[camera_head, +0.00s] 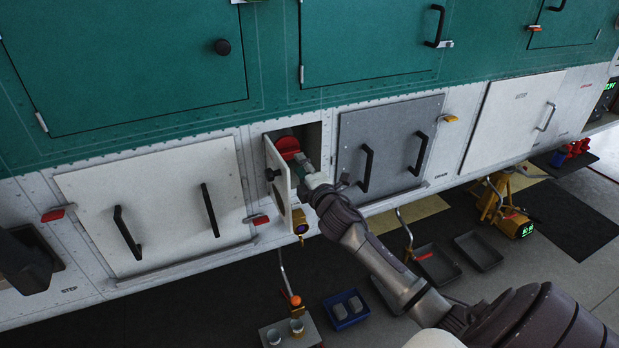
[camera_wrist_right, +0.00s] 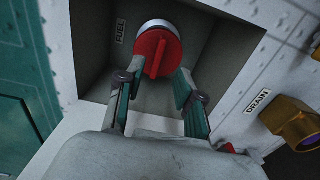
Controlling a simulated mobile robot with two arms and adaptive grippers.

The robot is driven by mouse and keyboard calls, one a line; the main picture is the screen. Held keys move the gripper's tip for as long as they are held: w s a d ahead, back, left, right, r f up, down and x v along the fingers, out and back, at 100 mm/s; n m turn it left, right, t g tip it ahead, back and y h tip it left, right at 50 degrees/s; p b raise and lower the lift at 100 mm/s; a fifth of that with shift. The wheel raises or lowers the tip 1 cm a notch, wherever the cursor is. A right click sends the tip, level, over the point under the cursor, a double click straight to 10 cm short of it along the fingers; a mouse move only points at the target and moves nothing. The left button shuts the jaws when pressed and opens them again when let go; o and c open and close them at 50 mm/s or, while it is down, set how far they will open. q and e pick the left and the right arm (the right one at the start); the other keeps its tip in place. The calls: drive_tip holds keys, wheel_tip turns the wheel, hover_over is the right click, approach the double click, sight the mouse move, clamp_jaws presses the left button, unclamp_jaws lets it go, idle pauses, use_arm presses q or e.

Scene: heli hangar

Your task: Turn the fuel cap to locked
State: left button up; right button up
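The red round fuel cap (camera_head: 287,146) sits in an open recess in the white lower side panel. In the right wrist view the cap (camera_wrist_right: 155,55) shows a raised grip bar running roughly up and down, in a pale collar beside a FUEL label (camera_wrist_right: 120,35). My right gripper (camera_head: 300,166) reaches into the recess. In the right wrist view its two fingers (camera_wrist_right: 158,78) are apart, one on each side of the grip bar's lower end. Nothing is seen clamped between them, and I cannot tell whether they touch the cap. My left gripper is not in view.
The small white fuel door (camera_head: 279,190) hangs open left of my right gripper. A grey panel (camera_head: 385,150) with two black handles is to the right. Trays and a blue bin (camera_head: 346,310) lie on the floor below.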

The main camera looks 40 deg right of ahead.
drive_tip(key=v, duration=0.6)
drive_tip(key=shift+a+f, duration=0.1)
idle(0.3)
drive_tip(key=s+a+f+m+g+y, duration=0.1)
drive_tip(key=s+f+m+g, duration=0.3)
drive_tip(key=f, duration=0.9)
drive_tip(key=s+a+f+g+b, duration=0.15)
drive_tip(key=s+f, duration=0.35)
drive_tip(key=f, duration=0.8)
drive_tip(key=s+a+f+m+g+y+p, duration=0.1)
drive_tip(key=s+a+f+m+g, duration=0.3)
drive_tip(key=f, duration=0.9)
drive_tip(key=s+a+f+m+g, duration=0.1)
drive_tip(key=s+a+f+g, duration=0.1)
drive_tip(key=s+f, duration=0.5)
drive_tip(key=s+a+f+m+g+y+b, duration=0.1)
drive_tip(key=s+a+f, duration=0.4)
drive_tip(key=s, duration=1.2)
drive_tip(key=s+a+f+m+g+y, duration=0.1)
drive_tip(key=s+a+f+m+g, duration=0.1)
drive_tip(key=s+f, duration=0.7)
drive_tip(key=s+a+g, duration=0.1)
drive_tip(key=s+g, duration=0.1)
drive_tip(key=s, duration=0.1)
drive_tip(key=shift+s+a+f+m, duration=0.25)
drive_tip(key=shift+a+m, duration=0.05)
drive_tip(key=shift+m, duration=0.1)
